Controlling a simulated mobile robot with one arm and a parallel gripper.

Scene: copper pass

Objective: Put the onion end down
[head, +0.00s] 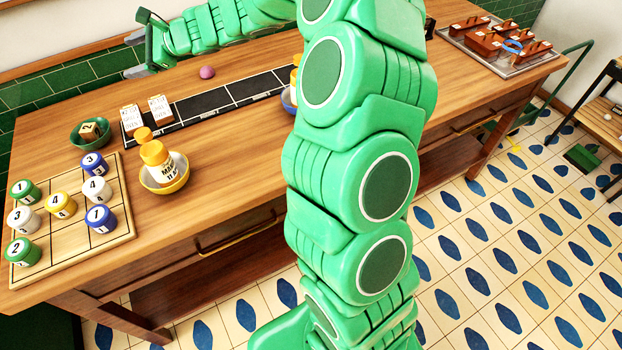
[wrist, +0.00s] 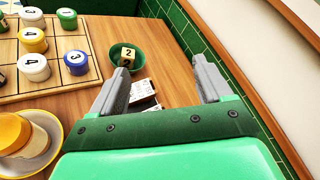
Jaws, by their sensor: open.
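A small round purple piece (head: 207,72), which looks like the onion end, rests on the wooden counter (head: 225,150) behind the black strip. Nothing holds it. My gripper (head: 140,45) is open and empty over the counter's back left edge, to the left of the purple piece and apart from it. In the wrist view my two grey fingers (wrist: 163,65) are spread wide with nothing between them. The purple piece does not show in the wrist view.
A board (head: 62,218) with several numbered jars stands at the front left. A green bowl (head: 90,142) holds a numbered block. A yellow bowl (head: 181,178) holds a jar. White cards (head: 133,118) stand by the black strip (head: 238,92). A metal tray (head: 468,40) is far right.

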